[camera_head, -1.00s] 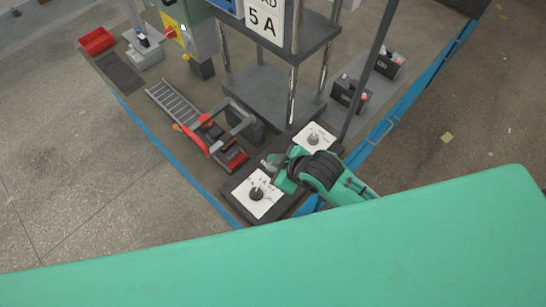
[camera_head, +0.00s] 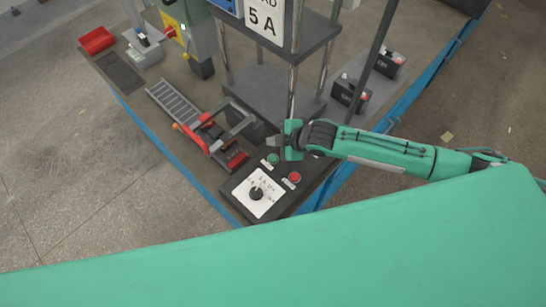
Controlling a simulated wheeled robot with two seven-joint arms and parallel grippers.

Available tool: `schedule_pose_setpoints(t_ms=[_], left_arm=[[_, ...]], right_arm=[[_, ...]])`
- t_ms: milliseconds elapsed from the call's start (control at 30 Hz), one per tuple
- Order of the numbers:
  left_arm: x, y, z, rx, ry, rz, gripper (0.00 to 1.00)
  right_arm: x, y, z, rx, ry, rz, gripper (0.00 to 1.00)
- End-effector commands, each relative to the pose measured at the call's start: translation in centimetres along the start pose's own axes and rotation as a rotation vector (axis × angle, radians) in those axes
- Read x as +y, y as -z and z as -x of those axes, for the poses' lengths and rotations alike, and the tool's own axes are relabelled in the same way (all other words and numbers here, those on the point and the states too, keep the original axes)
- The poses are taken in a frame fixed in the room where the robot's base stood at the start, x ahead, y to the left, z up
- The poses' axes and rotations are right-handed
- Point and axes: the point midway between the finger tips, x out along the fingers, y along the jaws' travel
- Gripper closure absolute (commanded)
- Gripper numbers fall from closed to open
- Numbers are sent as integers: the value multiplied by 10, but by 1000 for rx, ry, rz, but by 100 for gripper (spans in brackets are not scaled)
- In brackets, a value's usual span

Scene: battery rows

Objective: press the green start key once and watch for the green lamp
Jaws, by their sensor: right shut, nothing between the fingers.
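The green start key (camera_head: 272,158) sits on the dark control panel (camera_head: 233,186), beside a red key (camera_head: 294,177). My right gripper (camera_head: 279,142) is just beyond the green key in the picture, shut and empty. It appears apart from the key, though its exact height is hard to judge. My left gripper is not in view.
Dark batteries (camera_head: 349,93) are at the right, and a post and shelf stand behind. A red tray (camera_head: 97,40) lies far left.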

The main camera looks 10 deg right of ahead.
Motion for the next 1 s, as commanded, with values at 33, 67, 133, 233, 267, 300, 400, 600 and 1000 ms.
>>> schedule_pose_setpoints(t_ms=[33, 67, 133, 233, 267, 300, 400, 600, 1000], left_arm=[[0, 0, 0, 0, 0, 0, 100], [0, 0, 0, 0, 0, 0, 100], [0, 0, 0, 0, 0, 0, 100], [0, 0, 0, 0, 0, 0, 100], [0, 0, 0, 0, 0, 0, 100], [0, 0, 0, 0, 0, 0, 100], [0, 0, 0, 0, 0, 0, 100], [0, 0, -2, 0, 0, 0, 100], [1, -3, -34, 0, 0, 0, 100]], right_arm=[[4, -4, 0, -2, -2, 10, 100], [5, -6, 0, -2, -2, 13, 100], [6, -9, 0, -4, -2, 20, 100], [7, -10, 0, -4, -3, 24, 100], [7, -10, 0, -4, -3, 24, 100], [7, -10, 0, -3, -3, 24, 100], [7, -10, 0, -3, -3, 24, 100], [6, -11, -2, -3, -3, 23, 100], [-10, -27, -23, -3, -3, 23, 100]])
